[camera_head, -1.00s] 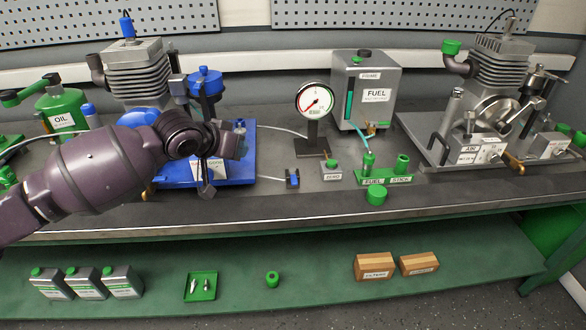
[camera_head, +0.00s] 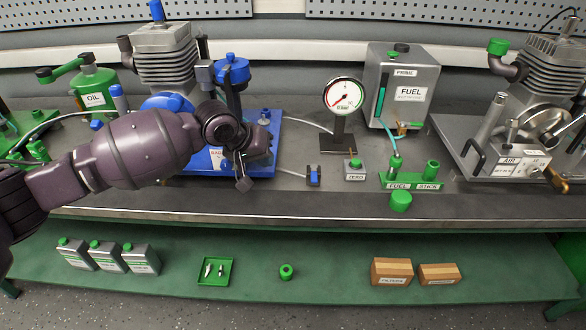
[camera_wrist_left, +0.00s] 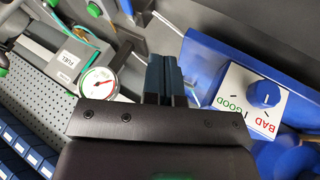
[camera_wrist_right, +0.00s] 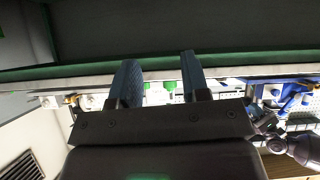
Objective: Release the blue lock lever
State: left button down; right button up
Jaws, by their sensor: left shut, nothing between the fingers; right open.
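My left gripper (camera_head: 243,182) points down in front of the blue engine stand (camera_head: 275,138) in the head view. In the left wrist view its fingers (camera_wrist_left: 166,72) are together with nothing between them. Right of them there, apart from the fingertips, is a blue knob (camera_wrist_left: 263,94) on a white plate marked GOOD and BAD. I cannot pick out the blue lock lever for certain; my left arm hides part of the blue stand. My right gripper (camera_wrist_right: 160,80) is open and empty in the right wrist view, away from the bench top.
A dial gauge (camera_head: 342,95) and a fuel tank (camera_head: 395,85) stand right of the blue stand. A small blue-and-dark block (camera_head: 314,176), a ZERO box (camera_head: 355,172) and a green fuel stick holder (camera_head: 425,184) sit near the bench's front edge. A second engine (camera_head: 530,95) is at the right.

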aim_at(314, 173)
pick_arm(q)
jog(key=b+x, duration=0.2)
jog(key=x, duration=0.8)
jog(key=shift+s+a+b, duration=0.1)
jog(key=shift+b, duration=0.25)
jog(key=d, duration=0.3)
jog(key=shift+d, duration=0.55)
jog(key=shift+r, duration=0.15)
